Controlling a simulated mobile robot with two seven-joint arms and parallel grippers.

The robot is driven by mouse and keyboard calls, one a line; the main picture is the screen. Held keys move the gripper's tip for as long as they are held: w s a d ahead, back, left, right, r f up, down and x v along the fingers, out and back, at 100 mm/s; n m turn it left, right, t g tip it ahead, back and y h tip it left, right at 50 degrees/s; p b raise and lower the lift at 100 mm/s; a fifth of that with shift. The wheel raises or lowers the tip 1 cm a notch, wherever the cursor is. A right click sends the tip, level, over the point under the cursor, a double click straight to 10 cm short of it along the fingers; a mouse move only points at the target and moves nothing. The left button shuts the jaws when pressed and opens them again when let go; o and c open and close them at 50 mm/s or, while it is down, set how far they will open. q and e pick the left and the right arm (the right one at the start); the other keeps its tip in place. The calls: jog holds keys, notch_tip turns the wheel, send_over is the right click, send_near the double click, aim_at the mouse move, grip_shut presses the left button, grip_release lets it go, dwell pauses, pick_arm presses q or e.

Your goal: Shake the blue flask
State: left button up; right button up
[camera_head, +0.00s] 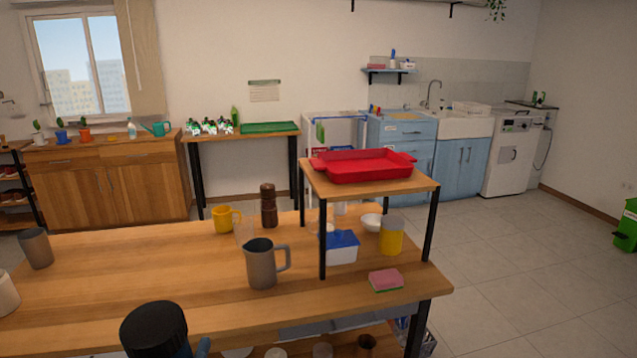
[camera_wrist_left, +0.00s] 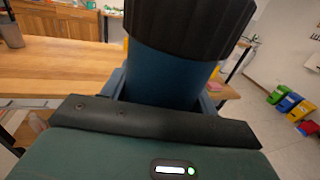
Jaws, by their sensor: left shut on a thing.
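The blue flask with a ribbed black cap (camera_head: 153,325) shows at the bottom of the head view, in front of the table's near edge. Mostly its cap shows there, with a sliver of blue body. In the left wrist view its blue body (camera_wrist_left: 163,72) stands between the fingers of my left gripper (camera_wrist_left: 162,94), which is shut on it. The cap fills the top of that view. The flask's lower part is hidden behind the gripper. My right gripper is in neither view.
The wooden table (camera_head: 120,285) holds a grey pitcher (camera_head: 262,266), a yellow mug (camera_head: 226,219), a pepper mill (camera_head: 268,206) and a pink sponge (camera_head: 386,280). A raised shelf bears a red tray (camera_head: 363,166).

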pick_arm(q)
notch_tip(320, 180, down, 6)
jog(key=shift+f, duration=0.1)
notch_tip(320, 180, up, 6)
jog(key=shift+f, duration=3)
jog(key=shift+r, duration=0.1)
